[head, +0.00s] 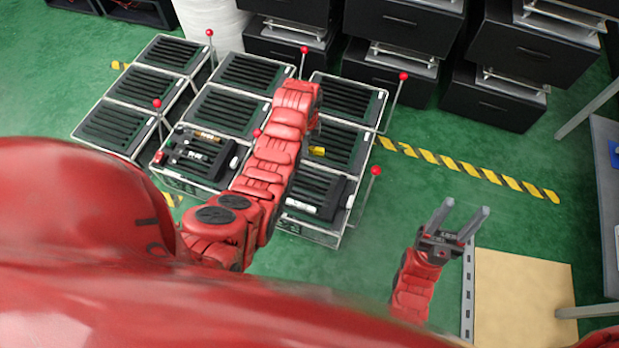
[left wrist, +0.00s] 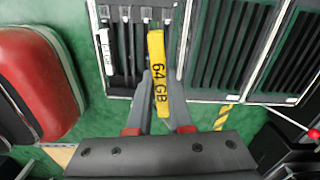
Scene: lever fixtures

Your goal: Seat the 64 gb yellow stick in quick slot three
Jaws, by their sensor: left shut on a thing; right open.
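The yellow stick marked 64 GB (left wrist: 158,75) is between the fingers of my left gripper (left wrist: 160,78), which is shut on it. In the left wrist view it lies over a rack of dark slots (left wrist: 122,82), its upper end near the rack's row of pale tabs. I cannot tell whether its end is inside a slot. In the head view a bit of the yellow stick (head: 317,150) shows beside my left arm; the left fingers are mostly hidden. I cannot read slot numbers. My right gripper (head: 459,220) is open and empty above the green floor at the right.
A white stick (head: 300,206) sits in the front right rack (head: 318,188); several sticks sit in the front middle rack. Red-knobbed levers (head: 402,77) rise beside the racks. Black drawer boxes (head: 497,95) stand behind. A tan board (head: 522,295) lies at the lower right. Floor between is clear.

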